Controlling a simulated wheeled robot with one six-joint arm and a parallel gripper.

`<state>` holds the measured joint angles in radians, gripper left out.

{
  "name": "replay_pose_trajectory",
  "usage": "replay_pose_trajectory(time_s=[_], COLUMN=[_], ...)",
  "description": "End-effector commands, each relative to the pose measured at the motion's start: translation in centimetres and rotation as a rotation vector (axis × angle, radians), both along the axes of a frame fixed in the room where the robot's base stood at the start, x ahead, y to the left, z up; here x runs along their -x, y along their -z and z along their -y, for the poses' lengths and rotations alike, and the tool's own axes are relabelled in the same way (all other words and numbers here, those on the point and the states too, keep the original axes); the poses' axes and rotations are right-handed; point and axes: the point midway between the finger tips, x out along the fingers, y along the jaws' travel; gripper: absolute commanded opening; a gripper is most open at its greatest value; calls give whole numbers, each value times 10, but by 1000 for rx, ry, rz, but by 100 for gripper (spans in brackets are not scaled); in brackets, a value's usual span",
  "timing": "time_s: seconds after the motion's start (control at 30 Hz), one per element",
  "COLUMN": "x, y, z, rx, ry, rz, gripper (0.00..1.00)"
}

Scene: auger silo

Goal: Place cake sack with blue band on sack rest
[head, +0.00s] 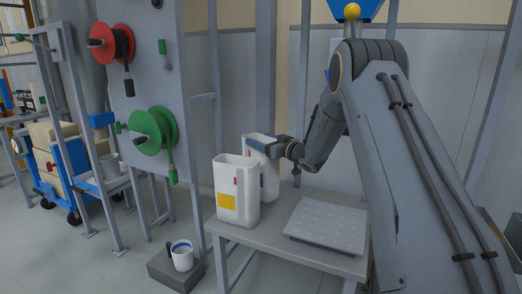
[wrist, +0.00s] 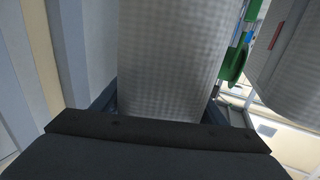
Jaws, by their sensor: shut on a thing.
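My gripper (head: 262,145) is shut on a white sack (head: 270,178), which stands upright at the back of a grey table. The held sack fills the middle of the wrist view (wrist: 170,60) as a pale woven surface; I see no blue band on the parts that show. A second white sack (head: 225,181) with a yellow label and a small red tag stands in front and to the left, partly hiding the held one. A flat grey dimpled platform (head: 327,222), possibly the sack rest, lies on the table to the right and is empty.
The grey table (head: 265,238) has a bare strip between sacks and platform. A white mug-like container (head: 182,256) with a blue rim stands on a dark block (head: 172,271) on the floor. Red (head: 112,43) and green (head: 152,131) reels hang on a panel at left. A blue cart (head: 55,165) stands further left.

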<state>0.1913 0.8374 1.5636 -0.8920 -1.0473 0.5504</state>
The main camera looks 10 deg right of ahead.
Motion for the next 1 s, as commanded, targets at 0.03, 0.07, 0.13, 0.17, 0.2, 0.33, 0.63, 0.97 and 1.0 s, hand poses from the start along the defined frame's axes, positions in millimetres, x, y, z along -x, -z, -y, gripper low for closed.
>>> replay_pose_trajectory(time_s=[0.03,0.07,0.13,0.17,0.2,0.33,0.63,0.97,1.0], x=[1,2,2,2,2,1,2,2,2], y=[0,1,7,11,17,33,35,37,37], z=[1,1,1,1,1,1,1,1,1], rx=[-1,0,0,0,-1,0,0,0,0], ry=[0,0,0,0,-1,-1,0,0,0], rz=[1,0,-1,-1,-3,0,0,0,0], gripper=[26,26,26,26,26,26,26,85,85])
